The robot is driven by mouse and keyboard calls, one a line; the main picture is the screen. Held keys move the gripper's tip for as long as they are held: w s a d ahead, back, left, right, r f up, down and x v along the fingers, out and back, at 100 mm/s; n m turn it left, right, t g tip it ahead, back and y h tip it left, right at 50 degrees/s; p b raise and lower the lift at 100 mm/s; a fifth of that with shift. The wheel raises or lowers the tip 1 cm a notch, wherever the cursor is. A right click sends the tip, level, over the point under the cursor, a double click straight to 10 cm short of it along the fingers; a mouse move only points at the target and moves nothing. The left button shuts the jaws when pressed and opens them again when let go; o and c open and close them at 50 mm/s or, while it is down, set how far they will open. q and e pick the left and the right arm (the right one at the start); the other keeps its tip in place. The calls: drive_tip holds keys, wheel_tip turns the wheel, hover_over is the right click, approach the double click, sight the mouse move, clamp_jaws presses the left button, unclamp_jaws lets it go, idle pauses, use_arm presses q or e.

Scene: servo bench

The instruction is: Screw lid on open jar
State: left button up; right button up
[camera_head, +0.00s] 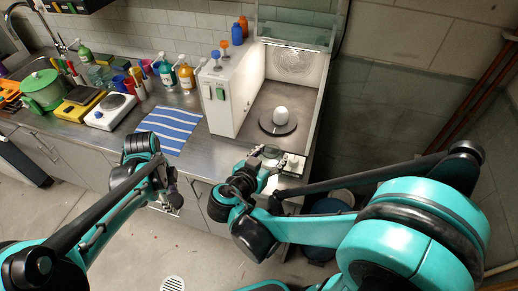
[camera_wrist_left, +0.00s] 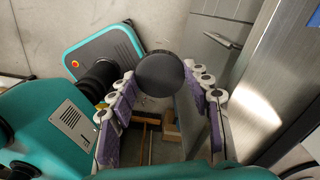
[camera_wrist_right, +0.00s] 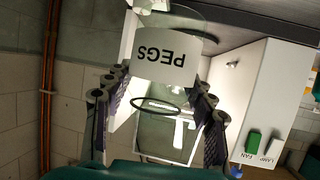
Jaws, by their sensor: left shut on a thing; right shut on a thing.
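A round black lid (camera_wrist_left: 160,73) sits between the fingertips of my left gripper (camera_wrist_left: 160,78), which is shut on it. In the head view my left gripper (camera_head: 170,198) hangs in front of the bench edge, and I cannot make out the lid there. My right gripper (camera_wrist_right: 157,80) is shut on a clear jar with a white label reading PEGS (camera_wrist_right: 165,60), upside down in the right wrist view. A dark ring at the jar's mouth shows with no lid on it. In the head view my right gripper (camera_head: 270,162) is at the bench's front edge, right of the left gripper and apart from it.
A white egg-shaped thing on a dark round plate (camera_head: 278,122) stands in an alcove behind the right gripper. A white cabinet (camera_head: 222,105) stands left of it. A blue striped cloth (camera_head: 170,130) lies on the bench. Bottles, a scale (camera_head: 111,111) and a green pot (camera_head: 43,90) stand further left.

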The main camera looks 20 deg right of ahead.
use_arm(q)
drive_tip(key=shift+r+p, duration=0.7)
drive_tip(key=shift+r, duration=0.2)
use_arm(e)
drive_tip(key=shift+s+d+r, duration=0.3)
drive_tip(key=shift+s+r, duration=0.1)
drive_tip(key=shift+s, duration=0.2)
drive_tip(key=shift+s+d+r, duration=0.35)
drive_tip(key=shift+s+r, duration=0.1)
drive_tip(key=shift+s, duration=0.2)
drive_tip(key=shift+s+d+r, duration=0.3)
drive_tip(key=shift+s+r, duration=0.1)
drive_tip(key=shift+s, duration=0.2)
